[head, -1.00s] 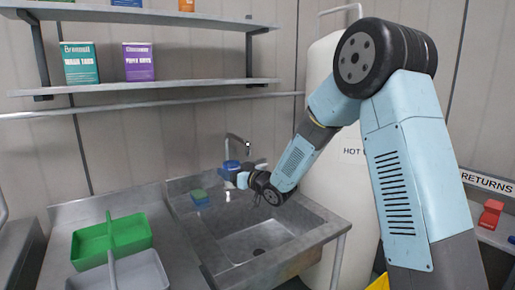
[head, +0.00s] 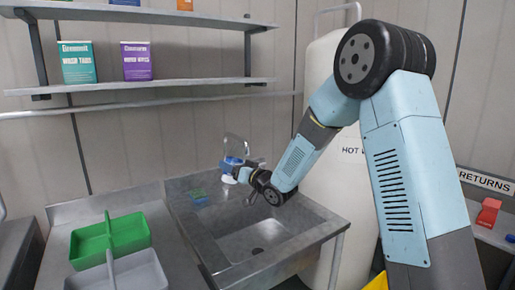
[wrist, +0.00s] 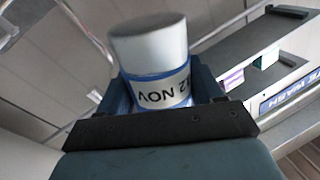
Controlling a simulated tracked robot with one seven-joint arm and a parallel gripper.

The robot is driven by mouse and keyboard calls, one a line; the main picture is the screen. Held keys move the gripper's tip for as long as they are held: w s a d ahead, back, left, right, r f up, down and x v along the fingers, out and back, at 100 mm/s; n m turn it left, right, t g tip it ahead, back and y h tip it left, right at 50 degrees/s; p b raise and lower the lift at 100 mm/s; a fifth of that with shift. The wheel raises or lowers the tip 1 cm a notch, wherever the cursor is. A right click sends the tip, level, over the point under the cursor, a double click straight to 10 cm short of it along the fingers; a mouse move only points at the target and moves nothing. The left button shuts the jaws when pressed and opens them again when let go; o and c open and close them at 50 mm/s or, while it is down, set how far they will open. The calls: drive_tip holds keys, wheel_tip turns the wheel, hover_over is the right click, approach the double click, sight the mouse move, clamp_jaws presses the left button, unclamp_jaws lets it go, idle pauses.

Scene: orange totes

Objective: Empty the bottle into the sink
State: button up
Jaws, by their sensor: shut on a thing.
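My gripper (head: 241,172) is over the back of the sink (head: 262,222), near the tap (head: 236,146). It is shut on the bottle, which shows in the wrist view as a pale grey-white cylinder (wrist: 150,42) with a blue-edged white label (wrist: 162,92) reading "NOV" upside down. In the head view the bottle is small and blurred, with blue and white parts (head: 229,180) beside the gripper. I cannot tell its exact tilt or whether liquid is leaving it. The basin and its drain are in view below.
A green divided caddy (head: 110,238) and a grey one (head: 122,272) stand on the counter left of the sink. A white tank (head: 345,190) stands behind my arm. Shelves with boxes (head: 78,62) run above.

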sight(231, 150)
drive_tip(key=m, duration=0.1)
drive_tip(key=r+m, duration=0.1)
drive_tip(key=m, duration=0.1)
drive_tip(key=d+r+m+t, duration=0.1)
drive_tip(key=shift+w, duration=0.3)
drive_tip(key=m, duration=0.1)
drive_tip(key=r+m+t, duration=0.1)
drive_tip(key=m, duration=0.1)
drive_tip(key=a+r+m, duration=0.1)
drive_tip(key=shift+s+r+m+t+p, duration=0.25)
drive_tip(key=shift+s+m+t+p, duration=0.05)
drive_tip(key=shift+m, duration=0.1)
drive_tip(key=m, duration=0.1)
drive_tip(key=r+m, duration=0.1)
drive_tip(key=r+m+h, duration=0.1)
drive_tip(key=shift+s+a+r+m+t, duration=0.15)
drive_tip(key=shift+a+m+t, duration=0.1)
drive_tip(key=shift+m+t, duration=0.15)
drive_tip(key=shift+w+d+r+m+t+h+p, duration=0.25)
drive_tip(key=shift+r+m, duration=0.15)
drive_tip(key=shift+m, duration=0.25)
drive_tip(key=shift+w+d+r+m+t+h+p, duration=0.15)
drive_tip(key=shift+d+r+m+p, duration=0.15)
drive_tip(key=shift+m, duration=0.35)
drive_tip(key=shift+r+m, duration=0.25)
drive_tip(key=shift+m, duration=0.05)
